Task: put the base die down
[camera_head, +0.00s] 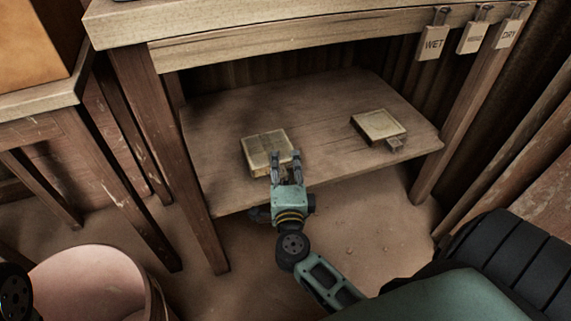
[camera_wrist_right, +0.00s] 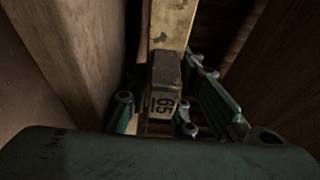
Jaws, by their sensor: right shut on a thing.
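The base die (camera_head: 263,142) is a flat, square, yellowish plate over the lower shelf, left of its middle. My right gripper (camera_head: 287,168) is at its near edge, shut on its short handle. The right wrist view shows the die's worn yellow edge (camera_wrist_right: 173,25) and the dark handle block (camera_wrist_right: 165,80) with a number on its end, between the green fingers (camera_wrist_right: 160,110). I cannot tell whether the die touches the shelf or hangs just above it. My left gripper is not in view.
A second square die (camera_head: 379,124) with a small handle lies on the shelf (camera_head: 325,160) to the right. Table legs stand either side. Tags reading WET (camera_head: 433,43) and DRY (camera_head: 507,33) hang from the upper beam. A pink bucket (camera_head: 90,285) stands at lower left.

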